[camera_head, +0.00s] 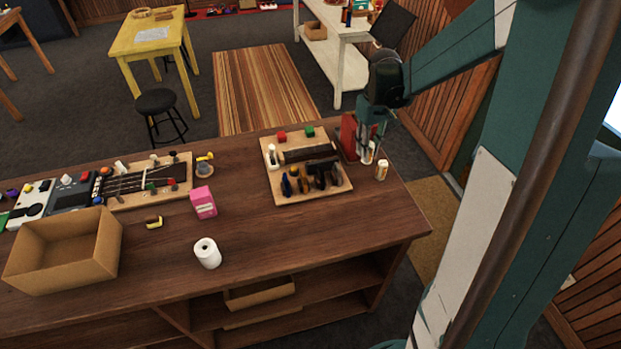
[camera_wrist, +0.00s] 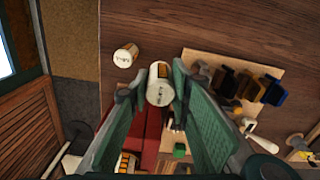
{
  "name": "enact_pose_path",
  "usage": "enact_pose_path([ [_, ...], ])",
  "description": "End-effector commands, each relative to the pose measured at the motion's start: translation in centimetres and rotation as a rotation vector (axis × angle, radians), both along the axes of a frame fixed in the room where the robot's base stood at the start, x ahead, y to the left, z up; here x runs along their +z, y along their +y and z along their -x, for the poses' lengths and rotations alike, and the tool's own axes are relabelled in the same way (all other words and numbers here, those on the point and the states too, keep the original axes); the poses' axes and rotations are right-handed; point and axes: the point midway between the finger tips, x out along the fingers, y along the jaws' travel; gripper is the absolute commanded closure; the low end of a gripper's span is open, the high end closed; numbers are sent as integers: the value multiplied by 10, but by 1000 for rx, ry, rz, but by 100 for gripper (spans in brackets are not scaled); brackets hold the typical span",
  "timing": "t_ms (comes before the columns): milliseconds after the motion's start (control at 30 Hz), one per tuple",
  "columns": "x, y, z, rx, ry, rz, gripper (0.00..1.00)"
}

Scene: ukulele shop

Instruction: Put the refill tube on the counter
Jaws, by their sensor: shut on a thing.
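My gripper (camera_head: 368,146) is at the right end of the wooden counter (camera_head: 330,225), beside a red stand (camera_head: 348,134). The tube also shows below the fingers in the head view (camera_head: 367,157). I cannot tell whether its base touches the counter. A similar white tube with orange bands (camera_head: 381,170) stands apart on the counter, just right of the held one; it also shows in the wrist view (camera_wrist: 125,56).
A wooden tool board (camera_head: 284,170) with dark tools lies left of my gripper. A pink box (camera_head: 203,202), a white roll (camera_head: 207,253) and an open cardboard box (camera_head: 65,250) stand farther left. The counter's front right is bare, and its right edge is close to the banded tube.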

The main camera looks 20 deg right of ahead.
Motion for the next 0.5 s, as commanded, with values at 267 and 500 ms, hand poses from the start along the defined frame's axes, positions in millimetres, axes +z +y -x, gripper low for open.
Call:
enact_pose_path([
  [267, -4, 0, 0, 0, 0, 0, 91],
  [500, -6, 0, 0, 0, 0, 0, 91],
])
